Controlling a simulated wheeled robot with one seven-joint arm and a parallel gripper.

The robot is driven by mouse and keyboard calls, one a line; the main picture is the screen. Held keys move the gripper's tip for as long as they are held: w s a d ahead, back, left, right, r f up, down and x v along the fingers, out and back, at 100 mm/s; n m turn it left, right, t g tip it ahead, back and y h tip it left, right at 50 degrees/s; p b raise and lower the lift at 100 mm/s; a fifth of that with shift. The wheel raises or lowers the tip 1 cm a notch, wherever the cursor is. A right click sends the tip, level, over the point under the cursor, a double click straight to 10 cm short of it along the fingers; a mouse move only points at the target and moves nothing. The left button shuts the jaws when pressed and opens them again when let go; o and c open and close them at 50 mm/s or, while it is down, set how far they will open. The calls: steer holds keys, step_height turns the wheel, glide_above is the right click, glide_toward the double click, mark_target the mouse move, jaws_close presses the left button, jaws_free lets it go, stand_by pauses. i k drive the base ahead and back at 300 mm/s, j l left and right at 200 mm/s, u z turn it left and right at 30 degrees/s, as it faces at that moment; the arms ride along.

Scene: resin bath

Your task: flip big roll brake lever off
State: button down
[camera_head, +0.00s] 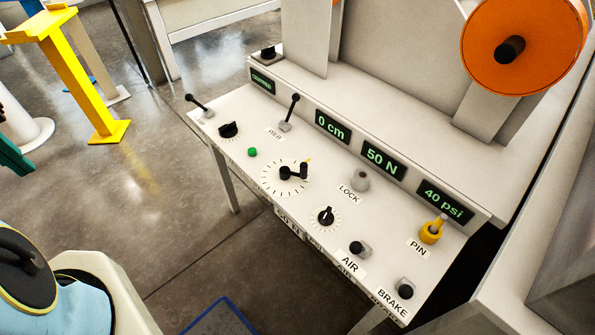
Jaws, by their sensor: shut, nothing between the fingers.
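A small lever labelled BRAKE sits at the front right corner of the light grey control panel (310,215). Its black knob (405,291) leans toward the front edge, out from a grey mount (409,281). No other label there says which roll it belongs to. A large orange roll (490,70) with a dark hub stands behind the panel at the upper right. My gripper is not in view. What looks like part of my arm, pale with a dark round cap, shows at the lower left, well away from the BRAKE lever.
The AIR lever (357,248) is left of BRAKE. A yellow PIN piece (431,233), grey LOCK knob (360,181), dials, a green button (252,152) and two upright levers share the panel. Displays read 0 cm, 50 N, 40 psi. Open floor (110,200) lies left; a yellow stand (82,85) is beyond.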

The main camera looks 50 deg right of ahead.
mark_target(405, 291)
steer(key=z, duration=0.4)
steer(key=k+z, duration=0.15)
steer(key=z, duration=0.7)
steer(key=k+z, duration=0.1)
steer(key=z, duration=0.35)
steer(key=l+z, duration=0.1)
steer(key=z, duration=0.3)
steer(key=k+l, duration=0.05)
